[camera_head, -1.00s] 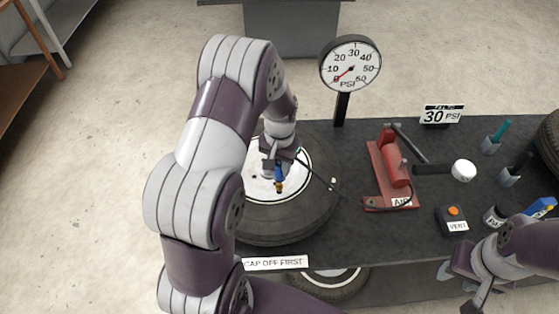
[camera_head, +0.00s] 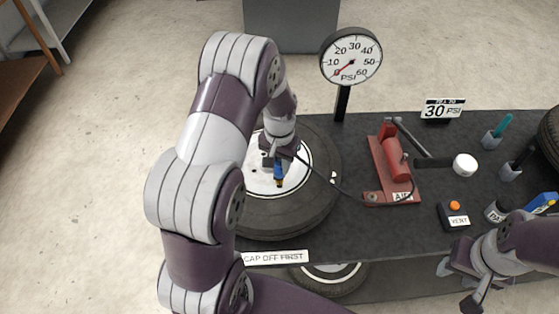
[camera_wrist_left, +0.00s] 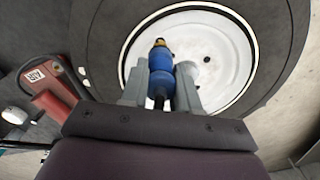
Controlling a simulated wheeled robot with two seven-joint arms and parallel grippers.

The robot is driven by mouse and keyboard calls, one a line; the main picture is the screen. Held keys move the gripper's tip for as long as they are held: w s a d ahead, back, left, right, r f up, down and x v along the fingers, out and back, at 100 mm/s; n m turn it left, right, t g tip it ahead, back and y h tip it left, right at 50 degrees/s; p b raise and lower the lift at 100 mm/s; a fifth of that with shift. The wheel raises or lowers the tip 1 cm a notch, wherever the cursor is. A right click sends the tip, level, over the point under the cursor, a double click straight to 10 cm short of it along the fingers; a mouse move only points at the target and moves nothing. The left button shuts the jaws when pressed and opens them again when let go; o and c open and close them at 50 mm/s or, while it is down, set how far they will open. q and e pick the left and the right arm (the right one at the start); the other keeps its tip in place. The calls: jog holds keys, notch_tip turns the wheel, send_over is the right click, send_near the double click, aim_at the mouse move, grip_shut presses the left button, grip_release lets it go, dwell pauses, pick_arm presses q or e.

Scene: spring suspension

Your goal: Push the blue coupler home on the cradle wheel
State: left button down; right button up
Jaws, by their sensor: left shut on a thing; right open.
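The blue coupler (camera_head: 278,172) with a brass tip is between the jaws of my left gripper (camera_head: 273,162), which is shut on it. In the left wrist view the coupler (camera_wrist_left: 160,72) lies between the two fingers, its brass end pointing at the white rim. The cradle wheel (camera_head: 318,195) is a black tyre with a white hub lying flat; it also shows in the left wrist view (camera_wrist_left: 225,50). My arm hides part of the wheel. I cannot tell whether the coupler touches a valve stem. My right gripper (camera_head: 462,285) is open and empty at the front right.
A dark hose runs from the coupler to the red pump (camera_head: 392,165) with a white-knobbed handle. A gauge (camera_head: 351,58) stands behind, its needle near zero. A vent button box (camera_head: 454,215) and a 30 PSI sign (camera_head: 443,111) are right. A "CAP OFF FIRST" label (camera_head: 276,257) is at the front edge.

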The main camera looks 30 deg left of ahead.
pick_arm(q)
jog(key=shift+f+b, duration=0.45)
jog(key=shift+f, duration=0.35)
jog(key=c, duration=0.8)
grip_release()
jog(key=shift+o, duration=0.2)
jog(key=shift+r, duration=0.15)
notch_tip(320, 180, up, 7)
jog(key=p, duration=0.6)
jog(key=shift+s+f, duration=0.25)
jog(key=shift+f, duration=0.05)
jog(key=s+d+f+t+b, duration=0.1)
jog(key=s+d+b, duration=0.7)
jog(key=s+b, duration=0.4)
jog(key=shift+s, duration=0.55)
